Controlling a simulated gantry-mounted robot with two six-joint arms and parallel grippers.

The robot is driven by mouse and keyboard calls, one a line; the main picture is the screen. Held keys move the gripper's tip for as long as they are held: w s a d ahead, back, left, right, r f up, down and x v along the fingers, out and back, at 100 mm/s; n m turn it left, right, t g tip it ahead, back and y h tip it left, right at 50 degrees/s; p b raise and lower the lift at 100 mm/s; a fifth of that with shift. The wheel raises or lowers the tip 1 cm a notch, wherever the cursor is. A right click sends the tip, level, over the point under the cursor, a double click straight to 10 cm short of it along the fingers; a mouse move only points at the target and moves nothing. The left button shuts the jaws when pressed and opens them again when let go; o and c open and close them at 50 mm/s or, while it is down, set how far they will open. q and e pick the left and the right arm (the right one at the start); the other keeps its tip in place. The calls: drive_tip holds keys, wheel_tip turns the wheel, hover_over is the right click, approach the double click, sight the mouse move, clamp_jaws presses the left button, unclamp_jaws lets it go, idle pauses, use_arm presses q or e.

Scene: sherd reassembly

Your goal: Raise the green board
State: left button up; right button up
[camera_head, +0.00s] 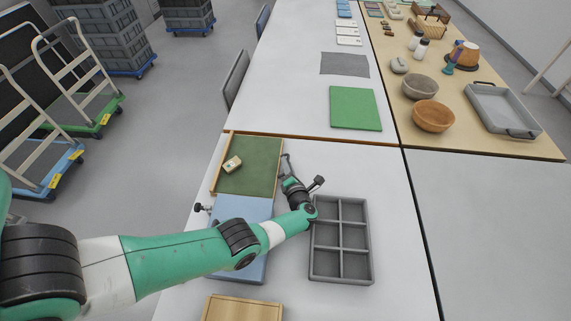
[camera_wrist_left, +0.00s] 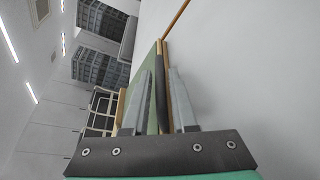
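The green board (camera_head: 262,174) lies on the white table with a wooden strip along its left side and a small beige block (camera_head: 232,164) on it. My left gripper (camera_head: 286,163) is low at the board's right edge. In the left wrist view the two fingers (camera_wrist_left: 163,85) stand apart, on either side of a dark bar (camera_wrist_left: 161,100) at the board's edge. A sliver of green (camera_wrist_left: 153,66) shows beyond them. A gap shows beside the left finger, so no firm grip is visible. My right gripper is out of view.
A blue board (camera_head: 240,208) lies in front of the green board, partly under my left arm. A grey divided tray (camera_head: 312,262) stands to the right, close to the arm. A wooden board (camera_head: 243,308) is at the front. A light green mat (camera_head: 355,108) lies farther back.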

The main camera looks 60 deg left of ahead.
use_arm(q)
drive_tip(key=b+x, duration=0.1)
drive_tip(key=x, duration=0.2)
drive_tip(key=shift+a, duration=0.2)
clamp_jaws()
drive_tip(key=shift+r, duration=0.1)
idle(1.2)
